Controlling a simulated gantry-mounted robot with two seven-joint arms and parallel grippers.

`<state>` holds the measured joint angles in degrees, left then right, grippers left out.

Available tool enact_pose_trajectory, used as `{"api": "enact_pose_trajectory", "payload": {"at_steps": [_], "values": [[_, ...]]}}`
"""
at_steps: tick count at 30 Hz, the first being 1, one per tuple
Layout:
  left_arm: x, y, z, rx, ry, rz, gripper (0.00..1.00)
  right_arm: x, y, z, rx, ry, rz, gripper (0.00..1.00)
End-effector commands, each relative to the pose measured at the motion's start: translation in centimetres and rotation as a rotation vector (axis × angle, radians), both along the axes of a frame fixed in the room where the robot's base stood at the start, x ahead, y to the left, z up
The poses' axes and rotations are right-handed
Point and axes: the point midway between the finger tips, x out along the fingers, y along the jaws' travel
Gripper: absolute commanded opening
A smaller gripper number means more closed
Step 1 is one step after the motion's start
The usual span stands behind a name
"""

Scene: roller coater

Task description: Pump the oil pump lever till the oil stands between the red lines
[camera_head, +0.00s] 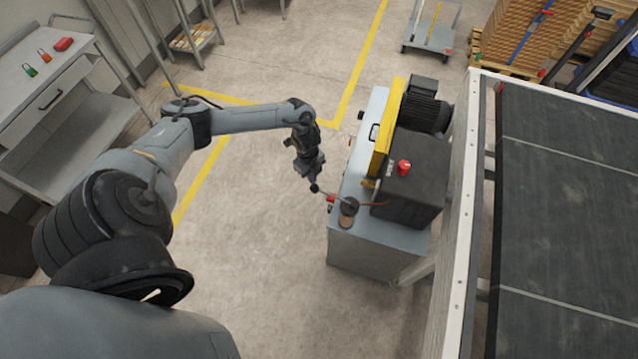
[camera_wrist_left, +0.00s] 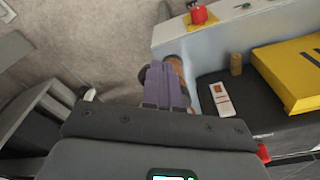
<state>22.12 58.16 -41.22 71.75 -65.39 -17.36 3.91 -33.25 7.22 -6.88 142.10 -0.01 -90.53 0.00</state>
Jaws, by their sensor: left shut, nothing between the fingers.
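The oil pump (camera_head: 349,207) is a dark round body with a brown disc beside it, on the near end of the grey machine base. Its thin lever ends in a black knob (camera_head: 315,188) that sticks out to the left. My left gripper (camera_head: 313,179) is shut and empty, right above the knob; whether it touches is unclear. In the left wrist view the purple fingers (camera_wrist_left: 164,88) are together and hide most of the pump behind them. A white plate with red marks (camera_wrist_left: 222,98), probably the oil gauge, shows to their right; its oil level is too small to read. My right gripper is out of view.
A red button (camera_head: 404,167) sits on the dark machine housing, beside a yellow guard (camera_head: 381,150). A dark conveyor belt (camera_head: 565,200) lies to the right. A grey workbench (camera_head: 45,75) stands at the upper left. The floor left of the machine is clear.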

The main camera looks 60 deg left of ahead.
Motion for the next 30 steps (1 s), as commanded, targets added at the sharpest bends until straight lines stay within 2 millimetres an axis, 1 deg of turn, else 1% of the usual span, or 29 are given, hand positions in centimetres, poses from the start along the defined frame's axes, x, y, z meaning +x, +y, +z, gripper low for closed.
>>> {"api": "enact_pose_trajectory", "payload": {"at_steps": [4, 8, 15, 21, 25, 30], "values": [[0.0, 0.0, 0.5, -0.002, 0.0, -0.002, 0.0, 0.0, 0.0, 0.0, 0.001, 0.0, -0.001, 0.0], [0.0, 0.2, 1.9, -0.001, -0.001, -0.002, 0.0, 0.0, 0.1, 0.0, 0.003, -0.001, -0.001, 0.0], [-0.1, 0.6, 6.0, 0.001, -0.002, -0.004, 0.0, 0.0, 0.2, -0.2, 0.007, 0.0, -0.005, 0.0], [-0.1, 1.0, 9.0, 0.002, -0.002, -0.001, 0.0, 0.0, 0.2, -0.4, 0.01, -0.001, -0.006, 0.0], [-0.1, 1.1, 10.2, 0.0, -0.001, 0.0, 0.0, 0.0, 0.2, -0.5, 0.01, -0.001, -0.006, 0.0], [-0.2, 1.1, 10.8, 0.001, 0.0, -0.001, 0.0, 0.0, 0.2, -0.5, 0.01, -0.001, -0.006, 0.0]]}}
